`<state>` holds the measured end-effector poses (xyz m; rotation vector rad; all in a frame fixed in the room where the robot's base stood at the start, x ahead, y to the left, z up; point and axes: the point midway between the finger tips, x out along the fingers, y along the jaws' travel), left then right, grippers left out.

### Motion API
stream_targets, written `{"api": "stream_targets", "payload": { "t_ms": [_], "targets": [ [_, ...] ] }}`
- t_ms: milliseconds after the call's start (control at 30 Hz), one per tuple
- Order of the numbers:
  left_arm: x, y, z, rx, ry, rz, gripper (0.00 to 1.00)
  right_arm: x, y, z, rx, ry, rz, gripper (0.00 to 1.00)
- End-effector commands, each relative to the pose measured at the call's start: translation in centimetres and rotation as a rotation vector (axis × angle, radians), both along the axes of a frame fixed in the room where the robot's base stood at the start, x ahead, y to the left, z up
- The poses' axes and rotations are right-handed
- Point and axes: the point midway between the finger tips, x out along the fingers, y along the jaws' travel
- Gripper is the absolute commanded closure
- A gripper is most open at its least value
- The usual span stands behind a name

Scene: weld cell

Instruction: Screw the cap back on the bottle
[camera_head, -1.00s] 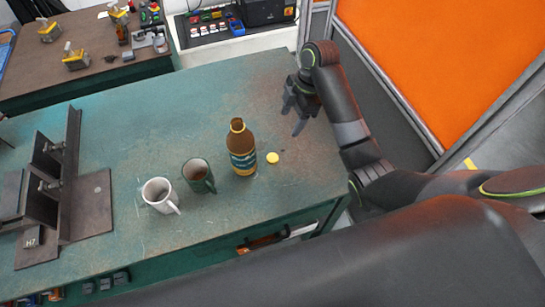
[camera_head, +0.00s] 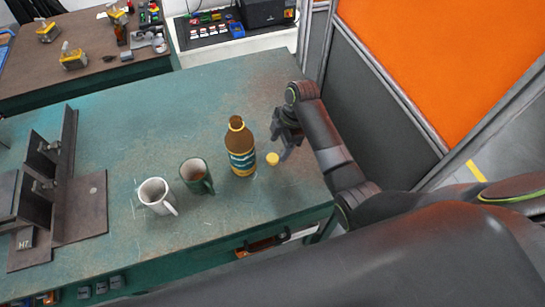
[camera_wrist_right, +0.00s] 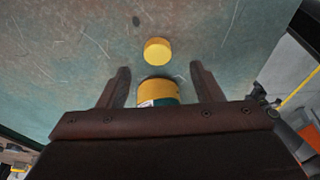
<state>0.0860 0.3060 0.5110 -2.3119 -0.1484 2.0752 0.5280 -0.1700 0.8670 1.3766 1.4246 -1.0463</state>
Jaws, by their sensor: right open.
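The brown bottle (camera_head: 240,146) stands upright and uncapped on the green table, with a teal label and yellow bands. Its yellow lower part also shows in the right wrist view (camera_wrist_right: 158,91), mostly hidden by the gripper. The yellow cap (camera_head: 272,159) lies on the table just right of the bottle; it shows whole in the right wrist view (camera_wrist_right: 157,51), a little beyond the fingertips. My right gripper (camera_head: 281,146) is open and empty beside the bottle, close to the cap, fingers pointing down. My left gripper is not in view.
A green mug (camera_head: 196,177) and a white mug (camera_head: 155,196) stand left of the bottle. A dark metal fixture (camera_head: 85,205) sits at the table's left. The table (camera_head: 190,105) is clear behind the bottle. An orange panel (camera_head: 445,60) stands at the right.

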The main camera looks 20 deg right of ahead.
Motion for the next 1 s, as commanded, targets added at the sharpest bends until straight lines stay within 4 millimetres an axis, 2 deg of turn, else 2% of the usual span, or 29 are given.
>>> {"api": "stream_targets", "payload": {
  "t_ms": [433, 800, 1000],
  "targets": [
    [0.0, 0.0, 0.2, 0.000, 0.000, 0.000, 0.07, 0.0, 0.2, -0.6, 0.001, 0.001, -0.001, 0.40],
    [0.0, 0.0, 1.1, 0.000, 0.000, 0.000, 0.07, 0.2, 1.5, -4.6, 0.001, 0.002, -0.001, 0.40],
    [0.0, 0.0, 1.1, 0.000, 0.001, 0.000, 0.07, 0.2, 1.7, -5.3, 0.000, 0.000, 0.000, 0.40]
  ]
}}
